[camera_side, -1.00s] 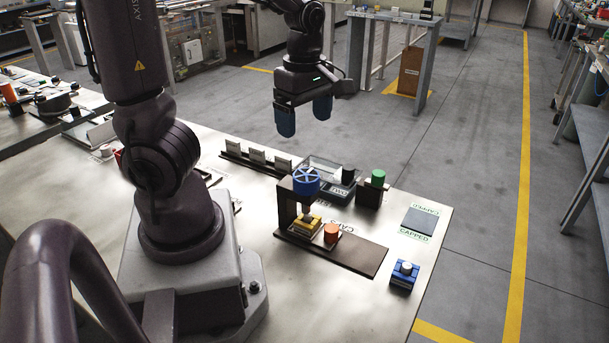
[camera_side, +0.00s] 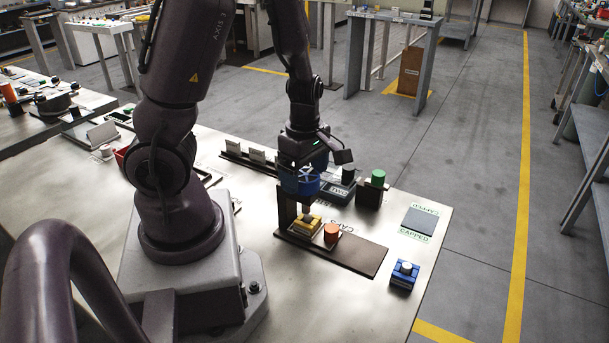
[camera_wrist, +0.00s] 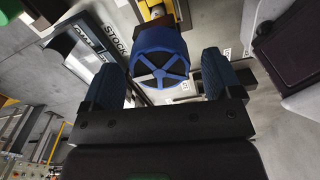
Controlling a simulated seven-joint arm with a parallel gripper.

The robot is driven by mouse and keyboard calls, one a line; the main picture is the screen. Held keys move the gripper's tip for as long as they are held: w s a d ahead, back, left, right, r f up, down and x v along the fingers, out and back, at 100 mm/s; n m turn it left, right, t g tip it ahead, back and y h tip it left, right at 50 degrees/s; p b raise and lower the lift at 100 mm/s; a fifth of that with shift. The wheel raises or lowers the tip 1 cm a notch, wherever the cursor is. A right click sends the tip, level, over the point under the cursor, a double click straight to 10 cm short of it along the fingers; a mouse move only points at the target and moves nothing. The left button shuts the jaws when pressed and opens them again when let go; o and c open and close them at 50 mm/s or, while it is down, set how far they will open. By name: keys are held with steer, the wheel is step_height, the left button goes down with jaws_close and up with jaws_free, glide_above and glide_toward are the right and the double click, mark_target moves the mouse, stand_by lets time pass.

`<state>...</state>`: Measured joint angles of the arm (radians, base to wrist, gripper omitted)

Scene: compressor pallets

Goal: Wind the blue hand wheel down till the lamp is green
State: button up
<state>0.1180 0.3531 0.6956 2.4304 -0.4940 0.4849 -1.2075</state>
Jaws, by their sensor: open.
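The blue hand wheel (camera_side: 301,184) sits on top of a dark press frame (camera_side: 284,208), above a yellow block (camera_side: 307,224). In the wrist view the spoked wheel (camera_wrist: 160,72) lies between my two blue fingers. My gripper (camera_wrist: 161,66) is open, with a finger on either side of the wheel and a visible gap at each. In the side view my gripper (camera_side: 302,180) points down over the wheel and hides part of it. A green cylinder (camera_side: 378,177) stands on a black block to the right; I cannot tell whether it is the lamp.
An orange cylinder (camera_side: 331,233) stands beside the yellow block on the press's dark base (camera_side: 360,257). A rack of pale pieces (camera_side: 257,156) is behind.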

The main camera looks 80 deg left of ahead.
steer(key=shift+f, duration=0.55)
steer(key=c, duration=0.9)
